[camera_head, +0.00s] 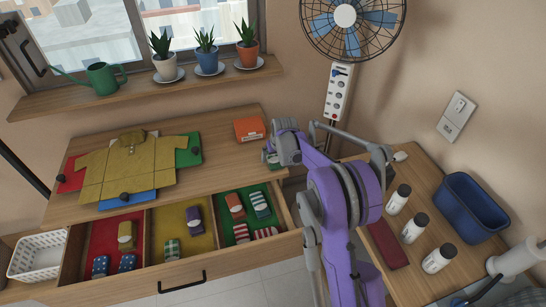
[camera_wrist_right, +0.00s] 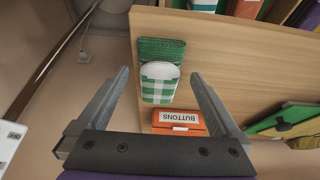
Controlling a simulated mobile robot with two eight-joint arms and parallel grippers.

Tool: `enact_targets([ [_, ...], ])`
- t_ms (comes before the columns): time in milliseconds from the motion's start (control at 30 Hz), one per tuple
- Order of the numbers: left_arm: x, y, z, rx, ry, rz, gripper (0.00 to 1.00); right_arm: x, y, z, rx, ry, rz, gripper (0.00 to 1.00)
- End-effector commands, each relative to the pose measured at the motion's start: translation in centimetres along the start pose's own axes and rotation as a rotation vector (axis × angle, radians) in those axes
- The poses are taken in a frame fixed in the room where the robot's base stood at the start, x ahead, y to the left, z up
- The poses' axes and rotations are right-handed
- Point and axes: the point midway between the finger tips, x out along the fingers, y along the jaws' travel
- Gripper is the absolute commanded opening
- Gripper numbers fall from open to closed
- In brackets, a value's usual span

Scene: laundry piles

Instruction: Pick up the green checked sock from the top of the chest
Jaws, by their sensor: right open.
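The green checked sock (camera_wrist_right: 160,82) lies folded on the wooden top of the chest (camera_head: 225,190), near its right end. It shows a green ribbed cuff, a white patch and green-and-white checks. In the head view only a small part of the sock (camera_head: 271,160) shows beside my right gripper. My right gripper (camera_wrist_right: 158,76) is open and empty. In the wrist view its two fingers stand on either side of the sock, apart from it; their height above it is hard to tell. My left gripper is not in view.
An orange box (camera_head: 250,128) labelled BUTTONS sits close to the sock. A mustard shirt (camera_head: 130,163) lies on a coloured board on the chest. The open drawer (camera_head: 165,285) holds several rolled socks in red, yellow and green compartments. A side table (camera_head: 440,215) with bottles stands right.

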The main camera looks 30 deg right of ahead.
Motion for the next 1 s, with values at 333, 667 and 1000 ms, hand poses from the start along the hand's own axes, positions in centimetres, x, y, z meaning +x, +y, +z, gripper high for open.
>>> enact_targets([
  [333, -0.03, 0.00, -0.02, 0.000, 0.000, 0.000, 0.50, 1.62, -0.03, -0.03, 0.000, 0.000, 0.000, 1.00],
  [667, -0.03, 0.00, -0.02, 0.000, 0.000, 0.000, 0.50, 1.59, -0.02, -0.03, 0.000, 0.000, 0.000, 0.50],
  [1000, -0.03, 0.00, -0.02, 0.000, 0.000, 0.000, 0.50, 1.57, -0.02, -0.03, 0.000, 0.000, 0.000, 0.19],
])
